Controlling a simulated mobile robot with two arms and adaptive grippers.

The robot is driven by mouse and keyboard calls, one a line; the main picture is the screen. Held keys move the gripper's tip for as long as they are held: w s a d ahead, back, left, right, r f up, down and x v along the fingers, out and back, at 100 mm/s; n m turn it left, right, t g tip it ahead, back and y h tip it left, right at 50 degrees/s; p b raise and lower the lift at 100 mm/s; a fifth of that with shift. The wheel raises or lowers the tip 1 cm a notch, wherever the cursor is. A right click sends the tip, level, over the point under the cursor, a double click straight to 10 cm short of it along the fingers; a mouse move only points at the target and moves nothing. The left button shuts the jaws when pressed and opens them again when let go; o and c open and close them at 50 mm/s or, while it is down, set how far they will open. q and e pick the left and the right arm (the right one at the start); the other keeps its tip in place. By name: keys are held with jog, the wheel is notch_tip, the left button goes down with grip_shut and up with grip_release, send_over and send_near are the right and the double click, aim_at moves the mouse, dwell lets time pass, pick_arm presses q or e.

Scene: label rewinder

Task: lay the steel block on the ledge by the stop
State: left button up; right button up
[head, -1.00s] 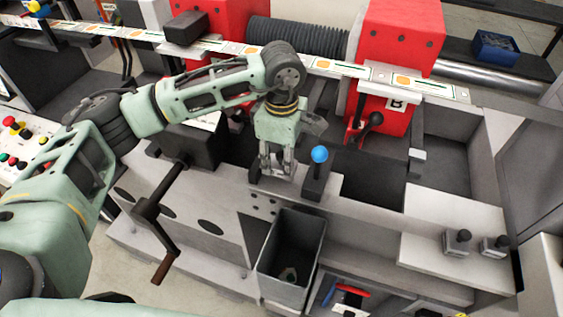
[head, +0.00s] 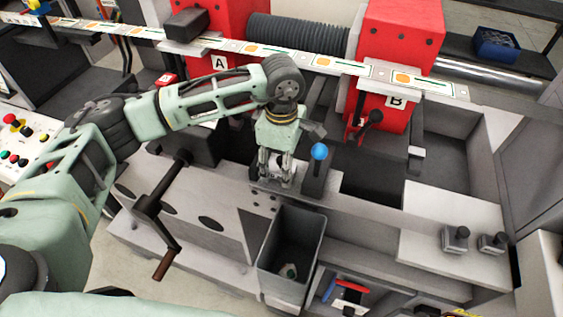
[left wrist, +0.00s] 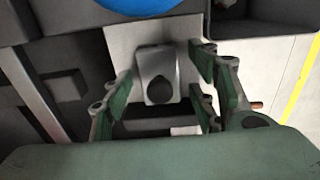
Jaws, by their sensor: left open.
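The steel block (left wrist: 158,92), grey with a dark knob on top, stands between the fingers of my left gripper in the left wrist view. The gripper (left wrist: 158,95) is open, with green pads on both sides of the block; gaps show beside it. In the head view my left gripper (head: 276,172) points down at the pale ledge (head: 312,197) and its fingers mostly hide the block. A blue-knobbed lever (head: 319,153) stands just right of the gripper. I cannot tell for certain which part is the stop. My right gripper is not in view.
Two similar knobbed blocks (head: 455,240) stand on the white plate at right. An open grey bin (head: 290,245) is below the ledge. A crank handle (head: 160,225) juts out at left. Red housings (head: 400,40) and a label strip (head: 300,55) lie behind.

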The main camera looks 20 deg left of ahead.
aim_at(281, 159)
pick_arm(q)
jog(key=shift+r, duration=0.1)
jog(key=shift+r+p, duration=0.2)
jog(key=shift+p, duration=0.15)
notch_tip(281, 159, up, 10)
jog(key=b, duration=0.4)
jog(key=shift+r, duration=0.9)
jog(key=shift+s+f, duration=0.1)
